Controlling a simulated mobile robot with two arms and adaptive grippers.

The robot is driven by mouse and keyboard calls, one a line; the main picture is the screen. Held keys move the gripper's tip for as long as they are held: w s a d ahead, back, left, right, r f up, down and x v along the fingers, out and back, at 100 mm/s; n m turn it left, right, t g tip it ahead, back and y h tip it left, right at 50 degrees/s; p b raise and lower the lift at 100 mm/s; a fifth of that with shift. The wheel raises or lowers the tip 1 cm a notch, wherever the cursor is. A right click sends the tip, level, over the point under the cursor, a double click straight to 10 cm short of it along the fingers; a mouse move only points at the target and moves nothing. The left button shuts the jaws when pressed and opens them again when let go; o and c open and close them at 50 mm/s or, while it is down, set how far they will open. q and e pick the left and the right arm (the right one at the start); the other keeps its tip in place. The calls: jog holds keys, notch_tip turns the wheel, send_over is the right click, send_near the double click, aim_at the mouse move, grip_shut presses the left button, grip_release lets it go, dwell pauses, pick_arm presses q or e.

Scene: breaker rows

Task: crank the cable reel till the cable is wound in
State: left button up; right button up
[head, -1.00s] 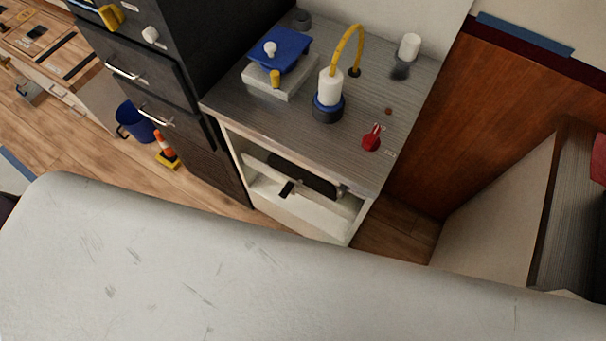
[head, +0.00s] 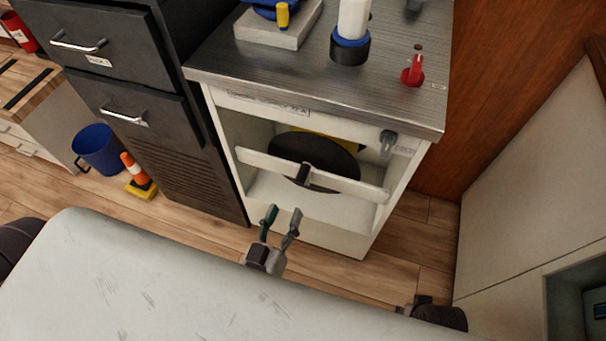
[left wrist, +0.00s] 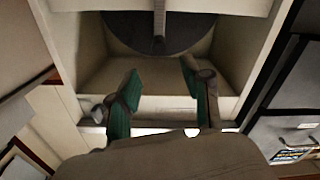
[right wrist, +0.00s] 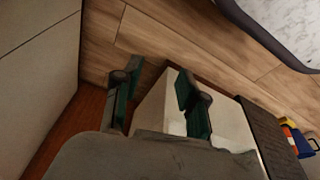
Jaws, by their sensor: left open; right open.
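A large dark disc, which looks like the reel (head: 330,160), sits inside an open white cabinet, with some yellow showing behind its upper edge. A pale bar (head: 350,186) crosses in front of it, with a short dark handle (head: 304,175) sticking out. The disc (left wrist: 130,32) and handle (left wrist: 159,25) also show at the top of the left wrist view. My left gripper (head: 281,214) is open and empty, in front of the cabinet and below the handle, apart from it. My right gripper (right wrist: 157,88) is open and empty in the right wrist view, over the floor near a white cabinet side.
A grey worktop (head: 280,65) above holds a white cylinder with a blue collar (head: 350,40), a red lever (head: 412,70) and a pale block (head: 275,35). A grey hook (head: 388,142) is at the opening's right. Dark drawers (head: 130,110) stand left, a wood panel right.

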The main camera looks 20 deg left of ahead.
aim_at(305, 166)
pick_arm(q)
jog(key=w+b, duration=0.1)
jog(key=w, duration=1)
jog(key=shift+w+d, duration=0.15)
jog(key=shift+w, duration=0.8)
pick_arm(e)
jog(key=shift+w+r, duration=0.15)
jog(key=shift+r, duration=1.1)
jog(key=shift+w+r, duration=0.15)
jog(key=shift+r, duration=1.05)
pick_arm(q)
jog(key=shift+c, duration=0.2)
grip_shut()
